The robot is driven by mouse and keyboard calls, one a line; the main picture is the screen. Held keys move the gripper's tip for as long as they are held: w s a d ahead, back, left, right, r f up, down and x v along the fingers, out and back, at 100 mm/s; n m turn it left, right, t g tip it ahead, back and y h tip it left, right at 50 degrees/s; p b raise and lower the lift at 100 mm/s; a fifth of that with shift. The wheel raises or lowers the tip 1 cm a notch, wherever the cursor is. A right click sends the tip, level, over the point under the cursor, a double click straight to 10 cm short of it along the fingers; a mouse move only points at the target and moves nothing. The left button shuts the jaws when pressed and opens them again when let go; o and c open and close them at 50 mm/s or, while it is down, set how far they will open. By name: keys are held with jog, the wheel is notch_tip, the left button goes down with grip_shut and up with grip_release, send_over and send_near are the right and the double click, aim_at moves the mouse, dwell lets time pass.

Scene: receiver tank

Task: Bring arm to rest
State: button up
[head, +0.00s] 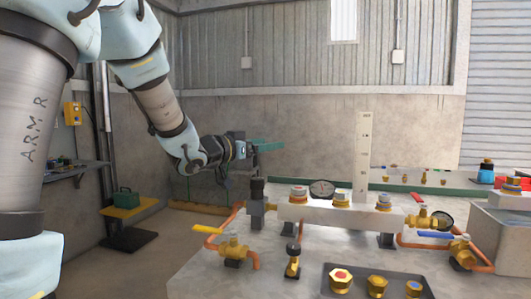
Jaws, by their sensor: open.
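My arm reaches in from the upper left and bends down toward the bench. My gripper (258,147) is at its end, dark, with a green piece showing at its tip; I cannot tell whether that is part of it or behind it. It is open, and I see nothing held. It hangs in the air above the left end of the pipe assembly, above a black-topped fitting (257,190). The fingers are small and their gap is hard to see.
A dark tray (340,297) holds brass fittings. A grey tank (500,238) stands right.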

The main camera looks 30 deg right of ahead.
dwell(0.4)
jog(key=w+a+f+n+t+y+p, duration=0.1)
jog(key=w+a+f+n+y+p, duration=0.2)
jog(key=a, duration=0.5)
jog(key=w+a+f+n+t+y+p, duration=0.1)
jog(key=a+f+n+t+y, duration=0.15)
jog(key=a+y, duration=0.4)
jog(key=w+a+f+n+t+y+p, duration=0.1)
jog(key=w+a+f+n+y+p, duration=0.2)
jog(key=a, duration=0.6)
jog(key=s+a+f+n+g+y+p, duration=0.2)
jog(key=s+a+f+g, duration=0.1)
jog(key=s+a, duration=0.5)
jog(key=s+a+f+n+g+y+p, duration=0.2)
jog(key=s+a+g, duration=0.3)
jog(key=s, duration=0.6)
jog(key=a+n, duration=0.1)
jog(key=a, duration=0.1)
jog(key=shift+a+f, duration=0.4)
jog(key=shift+s+d+g+y, duration=0.1)
jog(key=shift+g+y, duration=0.15)
